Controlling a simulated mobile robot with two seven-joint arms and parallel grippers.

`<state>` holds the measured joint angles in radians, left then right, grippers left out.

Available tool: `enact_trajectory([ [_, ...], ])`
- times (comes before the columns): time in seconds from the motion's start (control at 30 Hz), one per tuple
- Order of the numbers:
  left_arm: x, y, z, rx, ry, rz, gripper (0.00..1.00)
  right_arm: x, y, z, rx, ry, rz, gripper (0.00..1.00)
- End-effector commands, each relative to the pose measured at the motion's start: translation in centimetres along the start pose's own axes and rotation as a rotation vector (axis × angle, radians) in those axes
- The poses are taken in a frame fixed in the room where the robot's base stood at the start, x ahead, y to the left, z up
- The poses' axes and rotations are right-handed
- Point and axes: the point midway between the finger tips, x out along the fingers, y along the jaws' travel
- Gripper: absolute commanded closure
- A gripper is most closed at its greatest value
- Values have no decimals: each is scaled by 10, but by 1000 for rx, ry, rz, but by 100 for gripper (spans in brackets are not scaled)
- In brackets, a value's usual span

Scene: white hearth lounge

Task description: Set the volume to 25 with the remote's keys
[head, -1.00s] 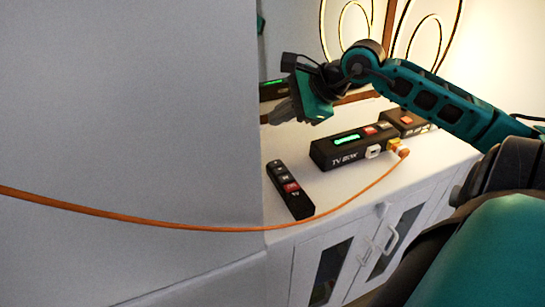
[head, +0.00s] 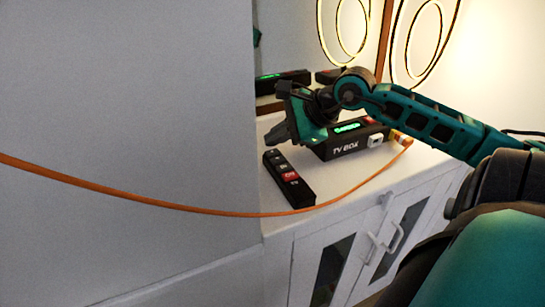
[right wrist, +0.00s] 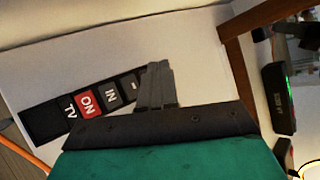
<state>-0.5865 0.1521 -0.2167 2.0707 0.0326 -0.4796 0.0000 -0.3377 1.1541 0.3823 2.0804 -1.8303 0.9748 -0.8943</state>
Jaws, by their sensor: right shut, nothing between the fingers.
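The black remote (head: 289,181) lies on the white cabinet top, close to the wall on the left. In the right wrist view the remote (right wrist: 88,106) shows a red ON key, a grey IN key, part of a key with a dash, and the label TV. My right gripper (head: 275,136) is shut and empty, above the remote's far end. In the right wrist view its fingers (right wrist: 158,75) cover that end, so the keys there are partly hidden. I cannot tell whether the fingertips touch it. The TV box (head: 345,147) stands behind, its green display too small to read. My left gripper is not in view.
An orange cable (head: 180,208) runs from the left, across the cabinet's front edge, to a plug by the TV box. A mirror with a wooden frame (head: 385,45) stands at the back. The white cabinet top (head: 330,190) is clear right of the remote.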

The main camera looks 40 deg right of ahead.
Motion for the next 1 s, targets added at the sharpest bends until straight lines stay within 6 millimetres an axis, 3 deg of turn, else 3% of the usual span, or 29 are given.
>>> enact_trajectory([
  [1.0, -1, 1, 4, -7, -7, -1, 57, 0, 0, 0, 0, 0, 0, 100],
])
